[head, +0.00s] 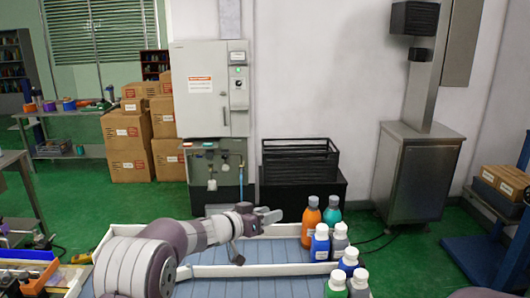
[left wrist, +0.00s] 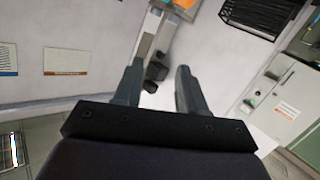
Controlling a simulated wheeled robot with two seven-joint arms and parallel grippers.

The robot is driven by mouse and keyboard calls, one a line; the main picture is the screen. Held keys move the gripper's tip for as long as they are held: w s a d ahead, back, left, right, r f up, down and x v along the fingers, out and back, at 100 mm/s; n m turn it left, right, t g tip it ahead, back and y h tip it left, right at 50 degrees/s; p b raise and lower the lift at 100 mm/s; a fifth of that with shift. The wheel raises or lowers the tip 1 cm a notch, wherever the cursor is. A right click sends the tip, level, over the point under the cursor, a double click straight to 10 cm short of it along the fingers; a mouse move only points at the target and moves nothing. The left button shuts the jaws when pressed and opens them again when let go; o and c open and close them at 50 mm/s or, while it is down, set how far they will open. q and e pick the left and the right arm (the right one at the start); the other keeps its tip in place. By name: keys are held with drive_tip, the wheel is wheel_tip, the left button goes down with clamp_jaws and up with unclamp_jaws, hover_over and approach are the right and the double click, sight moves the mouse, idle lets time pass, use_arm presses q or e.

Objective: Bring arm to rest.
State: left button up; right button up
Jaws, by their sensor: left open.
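My left arm (head: 135,262) reaches in from the lower left over the blue-grey slatted surface. My left gripper (head: 257,236) is open and empty, left of the bottles and apart from them. In the left wrist view its two fingers (left wrist: 160,70) stand apart with nothing between them; the wall and cabinets behind look tilted. My right gripper is not in view.
An orange bottle (head: 311,222), a teal bottle (head: 332,216) and several blue, grey and green ones stand at the surface's right side. A white rail (head: 280,230) edges its back. A black crate (head: 300,160) and steel cabinet (head: 415,175) stand beyond.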

use_arm(q)
drive_tip(key=s+a+f+n+g+y, duration=0.1)
drive_tip(key=s+a+f+n+y, duration=0.2)
drive_tip(key=s+a+y, duration=0.4)
drive_tip(key=s+a+f+n+y, duration=0.35)
drive_tip(key=s+a, duration=0.25)
drive_tip(key=a, duration=0.3)
drive_tip(key=s+a+f+g, duration=0.1)
drive_tip(key=s+f+g, duration=0.2)
drive_tip(key=s, duration=0.9)
drive_tip(key=s+a+f+g, duration=0.2)
drive_tip(key=s+f+g, duration=0.2)
drive_tip(key=s, duration=0.9)
drive_tip(key=shift+s+g+y, duration=0.3)
drive_tip(key=shift+g+y, duration=0.15)
drive_tip(key=shift+g, duration=0.15)
drive_tip(key=shift+d, duration=0.1)
